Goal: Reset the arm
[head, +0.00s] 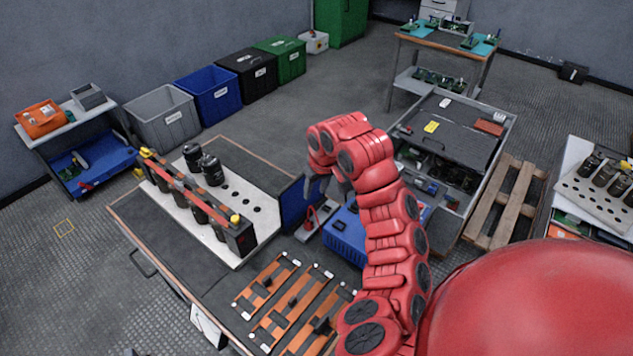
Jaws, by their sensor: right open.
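My red right arm rises from the lower right and bends over at the top, above the right part of the workbench (150,228). My right gripper (316,190) hangs from its end, small and partly hidden by the arm; it is open, and I see nothing held in it. It is in front of a dark blue panel (291,204) and above a blue box (345,236). My left arm and left gripper are not in view.
A white holed plate (235,205) with black capacitors (212,170) and a red-railed bank lies on the bench. Orange bars (278,300) lie nearer. A grey cabinet (455,130) and a pallet (505,205) stand to the right. Coloured bins (208,95) line the wall. Open floor lies behind.

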